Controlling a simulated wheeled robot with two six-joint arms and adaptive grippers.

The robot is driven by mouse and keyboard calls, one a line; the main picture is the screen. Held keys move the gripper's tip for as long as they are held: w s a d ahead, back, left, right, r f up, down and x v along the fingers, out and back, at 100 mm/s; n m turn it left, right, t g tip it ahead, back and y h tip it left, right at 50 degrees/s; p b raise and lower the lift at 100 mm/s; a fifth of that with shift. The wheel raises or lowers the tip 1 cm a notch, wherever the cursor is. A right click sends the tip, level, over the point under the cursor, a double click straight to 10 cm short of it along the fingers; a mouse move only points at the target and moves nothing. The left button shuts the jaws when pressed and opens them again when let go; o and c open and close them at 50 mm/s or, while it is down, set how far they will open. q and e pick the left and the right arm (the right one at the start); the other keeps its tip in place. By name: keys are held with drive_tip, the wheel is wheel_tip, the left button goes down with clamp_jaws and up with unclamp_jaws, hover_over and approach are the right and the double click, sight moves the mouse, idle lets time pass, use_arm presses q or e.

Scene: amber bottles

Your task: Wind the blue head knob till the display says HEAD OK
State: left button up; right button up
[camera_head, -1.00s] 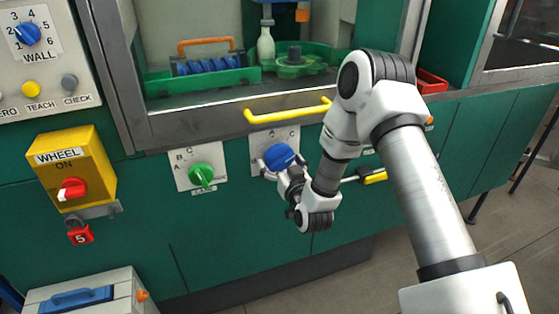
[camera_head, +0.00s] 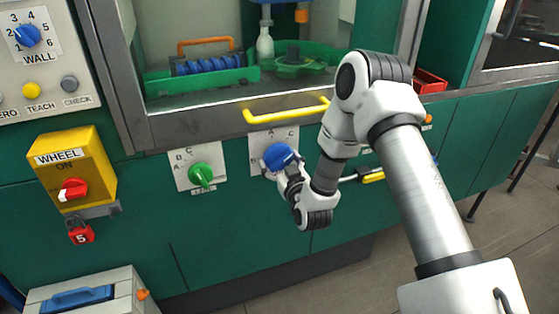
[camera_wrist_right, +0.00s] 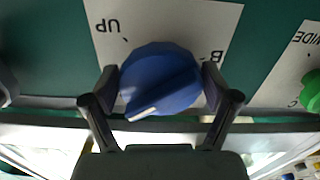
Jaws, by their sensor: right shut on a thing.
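The blue head knob (camera_head: 278,157) sits on a white lettered plate (camera_head: 258,146) on the green machine front, below the yellow bar handle. My right gripper (camera_head: 288,168) is at the knob and shut on it. In the right wrist view, the blue knob (camera_wrist_right: 160,82) lies between the two fingers of my right gripper (camera_wrist_right: 160,92), one finger at each side. Its pale pointer mark is at the lower left, and the letters UP and B show on the plate. My left gripper is not in view. No display with readable text is in view.
A green knob (camera_head: 201,175) on its own plate is just left of the blue one. The yellow bar handle (camera_head: 285,115) crosses above. A yellow WHEEL box (camera_head: 72,165) with a red switch and padlock is farther left. A yellow-handled thing (camera_head: 372,177) is right of my wrist.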

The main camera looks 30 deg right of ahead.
drive_tip(key=o, duration=0.9)
drive_tip(key=shift+o, duration=0.2)
drive_tip(key=v, duration=1.2)
drive_tip(key=s+a+f+n+g+y+p, duration=0.2)
drive_tip(key=s+a+f+g, duration=0.25)
drive_tip(key=f, duration=0.35)
drive_tip(key=s+a+f+n+g+y+p, duration=0.1)
drive_tip(key=s+a+f+n+g+y, duration=0.2)
drive_tip(key=a+f, duration=0.45)
drive_tip(key=s+f+m+g, duration=0.1)
drive_tip(key=s+f+g, duration=0.2)
drive_tip(key=s, duration=0.3)
drive_tip(key=s+f+m+g, duration=0.1)
drive_tip(key=s+f+g, duration=0.2)
drive_tip(key=s, duration=0.2)
drive_tip(key=s+f+m+g+h, duration=0.1)
drive_tip(key=s+f+g, duration=0.2)
drive_tip(key=s, duration=0.3)
drive_tip(key=shift+s+d+m+g, duration=0.3)
drive_tip(key=shift+d+m+g, duration=0.1)
drive_tip(key=shift+g, duration=0.15)
